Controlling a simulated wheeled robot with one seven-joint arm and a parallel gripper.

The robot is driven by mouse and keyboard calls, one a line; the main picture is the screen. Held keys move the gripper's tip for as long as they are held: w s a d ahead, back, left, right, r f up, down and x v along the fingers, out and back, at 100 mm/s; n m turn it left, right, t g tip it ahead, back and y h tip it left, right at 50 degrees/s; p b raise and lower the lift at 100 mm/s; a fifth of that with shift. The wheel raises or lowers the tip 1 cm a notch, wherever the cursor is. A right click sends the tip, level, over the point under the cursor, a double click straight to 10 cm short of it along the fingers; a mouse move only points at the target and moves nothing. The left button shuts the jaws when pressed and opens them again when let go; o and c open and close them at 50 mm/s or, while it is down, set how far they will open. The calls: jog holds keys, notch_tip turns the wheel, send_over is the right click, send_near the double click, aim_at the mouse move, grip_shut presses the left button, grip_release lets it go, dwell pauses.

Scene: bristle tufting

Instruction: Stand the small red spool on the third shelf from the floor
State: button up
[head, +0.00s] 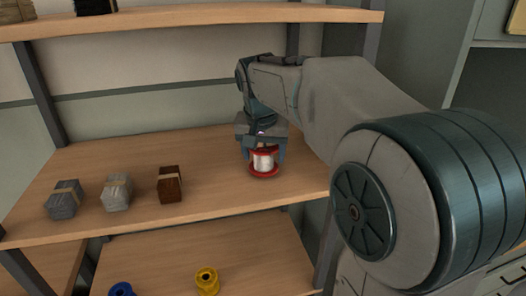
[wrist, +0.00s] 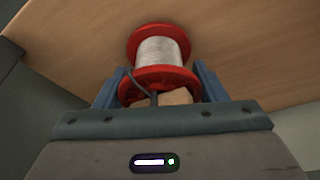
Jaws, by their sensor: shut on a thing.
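The small red spool (head: 264,163) has red flanges and pale silver winding. It is upright at the right part of the middle visible shelf (head: 215,205), at or just above the board; I cannot tell whether its base touches. My gripper (head: 263,150) comes down from above and is shut on the spool's upper part. In the wrist view, the spool (wrist: 162,50) sits between the blue fingers of my gripper (wrist: 160,82), with the wooden board behind it. The floor is out of view, so I cannot count the shelves from it.
Grey bundle (head: 64,200), lighter bundle (head: 117,193) and brown bundle (head: 170,184) stand left on the same shelf. A yellow spool (head: 207,281) and blue spool (head: 122,290) are on the shelf below. The upper shelf (head: 200,16) and right rear post (head: 292,40) are close to my arm.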

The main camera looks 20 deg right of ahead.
jog(key=shift+f, duration=0.15)
jog(key=shift+f, duration=0.2)
jog(key=o, duration=1)
jog(key=shift+r, duration=0.15)
jog(key=v, duration=0.5)
jog(key=shift+r+b, duration=0.1)
jog(key=shift+b, duration=0.2)
jog(key=s+a+b, duration=0.3)
jog(key=s+a, duration=0.1)
jog(key=s, duration=0.7)
jog(key=s+d+f+n, duration=0.1)
jog(key=s+f, duration=0.2)
jog(key=f, duration=0.3)
jog(key=s+d+f+n, duration=0.2)
jog(key=s+f, duration=0.1)
jog(key=f, duration=0.4)
jog(key=s+d+f+n+y, duration=0.1)
jog(key=s+f, duration=0.2)
jog(key=f, duration=0.4)
jog(key=shift+d+n, duration=0.15)
jog(key=shift+n, duration=0.15)
